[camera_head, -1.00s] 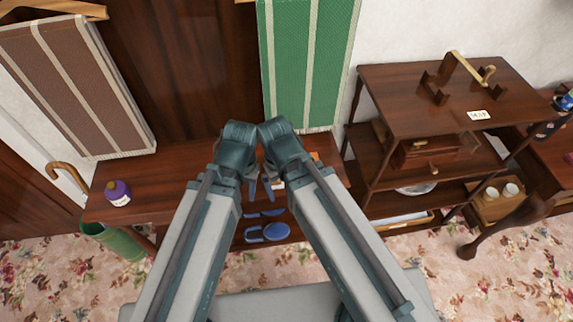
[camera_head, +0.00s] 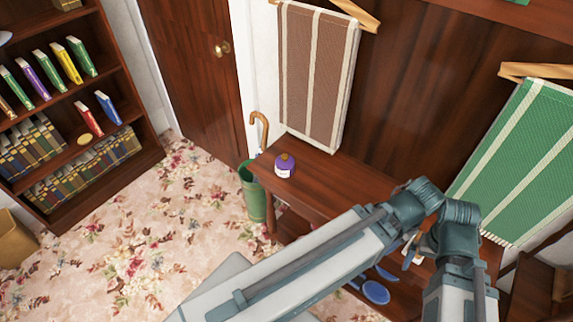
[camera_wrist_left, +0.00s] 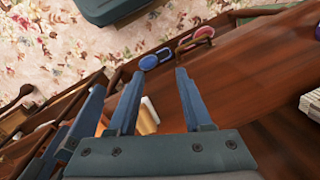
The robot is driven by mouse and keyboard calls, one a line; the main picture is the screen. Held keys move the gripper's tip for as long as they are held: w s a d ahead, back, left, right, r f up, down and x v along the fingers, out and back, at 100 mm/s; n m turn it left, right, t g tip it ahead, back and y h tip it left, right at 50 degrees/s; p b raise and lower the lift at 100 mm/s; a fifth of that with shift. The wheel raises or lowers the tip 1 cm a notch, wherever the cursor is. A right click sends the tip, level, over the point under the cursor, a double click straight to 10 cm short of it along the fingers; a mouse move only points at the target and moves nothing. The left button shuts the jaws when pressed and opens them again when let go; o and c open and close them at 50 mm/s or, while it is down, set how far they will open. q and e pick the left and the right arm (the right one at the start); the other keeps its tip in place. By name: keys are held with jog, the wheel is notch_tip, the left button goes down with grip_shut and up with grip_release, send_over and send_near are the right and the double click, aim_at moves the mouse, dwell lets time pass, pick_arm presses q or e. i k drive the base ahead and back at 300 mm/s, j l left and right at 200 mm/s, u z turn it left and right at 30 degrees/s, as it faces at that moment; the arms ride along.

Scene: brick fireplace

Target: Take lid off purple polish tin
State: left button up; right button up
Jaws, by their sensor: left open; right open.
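I cannot make out a separate polish tin. My left gripper (camera_wrist_left: 160,74) is open and empty in the left wrist view.
The wooden bench (camera_head: 330,184) has clear room right of the container. Blue objects (camera_head: 376,292) lie on its lower shelf. A green stand (camera_head: 253,192) with a cane is at its left end. A brown striped towel (camera_head: 318,75) and a green one (camera_head: 520,160) hang behind. A bookcase (camera_head: 75,115) stands left.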

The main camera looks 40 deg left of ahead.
aim_at(284, 161)
jog(key=j+u, duration=0.2)
jog(key=j, duration=0.6)
jog(key=j+u, duration=0.2)
jog(key=j, duration=0.6)
jog(key=i+j+u, duration=0.2)
jog(key=j, duration=0.55)
